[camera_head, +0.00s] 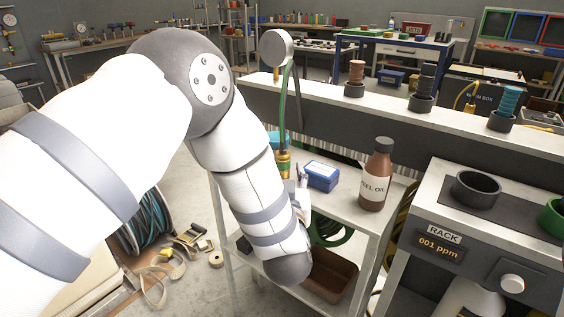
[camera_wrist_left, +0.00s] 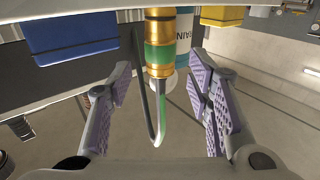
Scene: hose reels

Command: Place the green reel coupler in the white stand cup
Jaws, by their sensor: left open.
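The green reel coupler is a brass fitting with a green band (camera_wrist_left: 159,54), hanging on a hose at the upper middle of the left wrist view. In the head view its brass body (camera_head: 283,164) shows below a green hose, beside my left forearm. My left gripper (camera_wrist_left: 161,82) is open, its purple-padded fingers on either side of the coupler's line, with gaps to both. In the head view the gripper is mostly hidden behind my arm. No white stand cup is clear; a dark cup (camera_head: 475,188) and a green cup (camera_head: 553,216) stand on the rack.
A blue box (camera_head: 321,175) and a brown oil bottle (camera_head: 376,175) stand on the shelf near the coupler. The blue box also shows in the left wrist view (camera_wrist_left: 72,34). A long ledge (camera_head: 400,113) with colored spools runs behind. A brown bin (camera_head: 328,276) sits below.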

